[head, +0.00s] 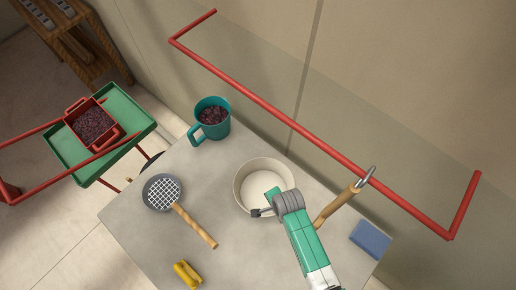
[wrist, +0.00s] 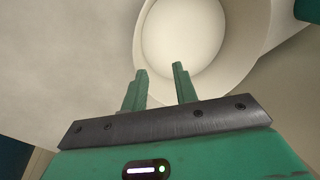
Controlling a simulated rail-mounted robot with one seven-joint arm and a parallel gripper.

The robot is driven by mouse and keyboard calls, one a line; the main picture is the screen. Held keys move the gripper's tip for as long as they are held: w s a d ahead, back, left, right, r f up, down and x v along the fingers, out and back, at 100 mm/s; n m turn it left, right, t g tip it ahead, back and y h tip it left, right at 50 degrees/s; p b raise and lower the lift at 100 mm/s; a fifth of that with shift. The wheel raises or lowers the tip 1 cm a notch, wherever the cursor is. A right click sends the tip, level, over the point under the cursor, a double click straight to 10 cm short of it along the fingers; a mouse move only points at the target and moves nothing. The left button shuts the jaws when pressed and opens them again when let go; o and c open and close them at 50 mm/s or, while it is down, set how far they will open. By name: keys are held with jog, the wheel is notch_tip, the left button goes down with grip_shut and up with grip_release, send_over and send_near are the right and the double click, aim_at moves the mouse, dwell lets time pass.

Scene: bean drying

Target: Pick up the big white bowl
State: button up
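The big white bowl (head: 257,177) stands upright and empty on the grey table, in the middle of the head view. My gripper (head: 266,203) is at the bowl's near right side, its end overlapping the bowl in that view. In the wrist view the bowl (wrist: 185,35) fills the top middle and right. My gripper (wrist: 160,72) shows two green fingers standing apart with nothing shut between them. The right finger overlaps the bowl's inside and the left one lies against its outer edge. I cannot tell whether the fingertips are below the rim or touching it.
A teal mug of beans (head: 211,117) stands behind left of the bowl. A strainer (head: 163,192), yellow object (head: 187,273), wooden-handled tool (head: 337,206) and blue block (head: 370,239) surround it. A red rail (head: 290,120) runs along the wall. A green cart (head: 130,115) holds a red bean container (head: 113,127).

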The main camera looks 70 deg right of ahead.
jog(key=shift+m+g+y, duration=0.3)
jog(key=shift+m, duration=0.1)
jog(key=shift+s+d+f+b, duration=0.1)
jog(key=shift+s+f+b, duration=0.05)
jog(key=shift+f, duration=1.5)
jog(key=shift+s+f+b, duration=0.1)
jog(key=shift+f+b, duration=0.1)
jog(key=shift+f, duration=1.4)
jog(key=shift+s+d+f+b, duration=0.1)
jog(key=shift+s+f+b, duration=0.05)
jog(key=shift+f, duration=1.5)
jog(key=shift+f, duration=0.25)
grip_shut()
